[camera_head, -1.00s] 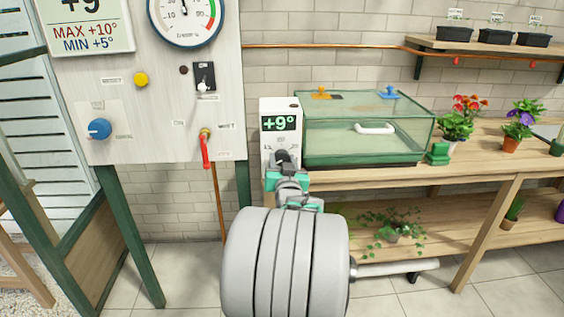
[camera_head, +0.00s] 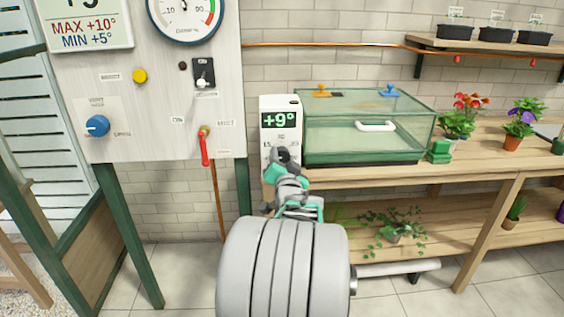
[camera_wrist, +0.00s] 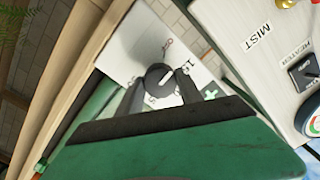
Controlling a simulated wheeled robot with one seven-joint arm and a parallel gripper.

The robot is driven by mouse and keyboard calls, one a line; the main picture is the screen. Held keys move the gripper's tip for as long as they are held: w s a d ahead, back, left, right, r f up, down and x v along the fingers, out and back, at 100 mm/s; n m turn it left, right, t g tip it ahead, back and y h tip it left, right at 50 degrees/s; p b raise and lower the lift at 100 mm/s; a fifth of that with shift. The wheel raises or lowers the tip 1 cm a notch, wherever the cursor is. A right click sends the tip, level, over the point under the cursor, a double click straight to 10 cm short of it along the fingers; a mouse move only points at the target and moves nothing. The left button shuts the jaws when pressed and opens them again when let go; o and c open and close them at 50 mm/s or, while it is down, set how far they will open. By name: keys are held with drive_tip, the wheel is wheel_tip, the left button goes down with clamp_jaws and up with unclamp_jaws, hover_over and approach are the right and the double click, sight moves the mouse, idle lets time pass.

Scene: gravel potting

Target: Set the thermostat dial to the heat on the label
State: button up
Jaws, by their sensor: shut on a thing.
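The thermostat (camera_head: 266,136) is a white box at the left end of the bench, with a green display (camera_head: 279,121) reading +9°. Its dark round dial (camera_wrist: 158,75) has a white pointer line and printed numbers around it; one looks like 19 and another like 15. My gripper (camera_head: 282,160) is in front of the thermostat's lower face and hides the dial in the head view. In the wrist view my gripper (camera_wrist: 161,88) has one dark finger on each side of the dial and is shut on it. My wrist is rolled over to one side.
A glass terrarium (camera_head: 365,135) with a white handle stands right beside the thermostat. To the left is a panel with a blue knob (camera_head: 97,126), a red lever (camera_head: 204,148) and a sign reading MAX +10°, MIN +5°. Potted plants stand on the bench's right.

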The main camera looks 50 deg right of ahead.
drive_tip(key=m+b, duration=0.1)
drive_tip(key=m, duration=0.5)
drive_tip(key=shift+f+m, duration=0.1)
drive_tip(key=shift+m, duration=0.3)
idle(0.3)
drive_tip(key=o, duration=1.4)
drive_tip(key=shift+a, duration=0.1)
drive_tip(key=v, duration=0.7)
drive_tip(key=shift+s+a+p, duration=0.25)
drive_tip(key=shift+a+p, duration=0.05)
drive_tip(key=shift+p, duration=0.1)
